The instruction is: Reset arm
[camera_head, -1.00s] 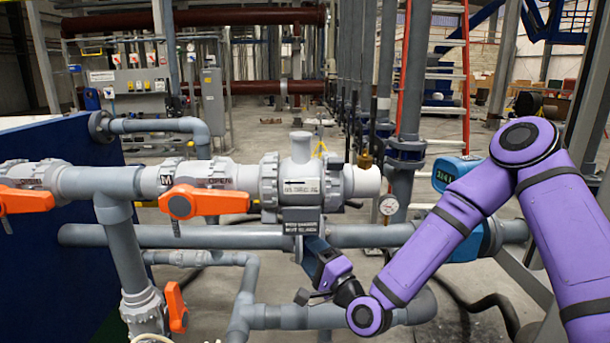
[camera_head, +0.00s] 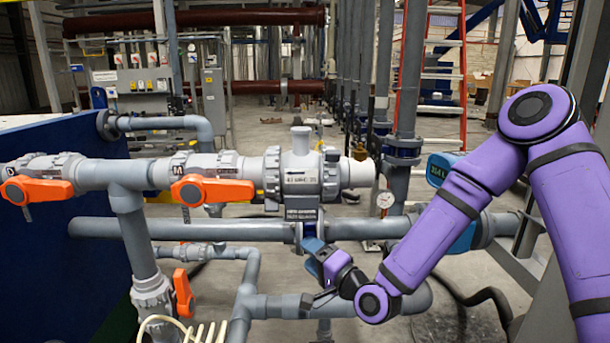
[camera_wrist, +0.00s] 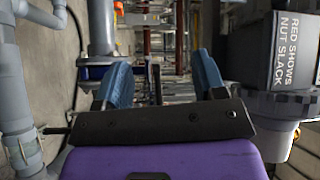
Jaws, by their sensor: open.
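My gripper (camera_head: 312,257) is at the end of my purple arm, low in the middle of the head view. It sits in front of the lower horizontal grey pipe (camera_head: 215,230) and below the large grey valve body (camera_head: 300,180). A dark label block reading "RED SHOWS NUT SLACK" (camera_wrist: 292,48) is close on the right of the fingers. Whether a finger touches the pipe cannot be told.
Orange valve handles (camera_head: 212,191) are on the upper pipe at the left, with another orange handle (camera_head: 183,293) lower down. A blue meter (camera_head: 440,170) is near my forearm. A blue panel (camera_head: 60,225) fills the left.

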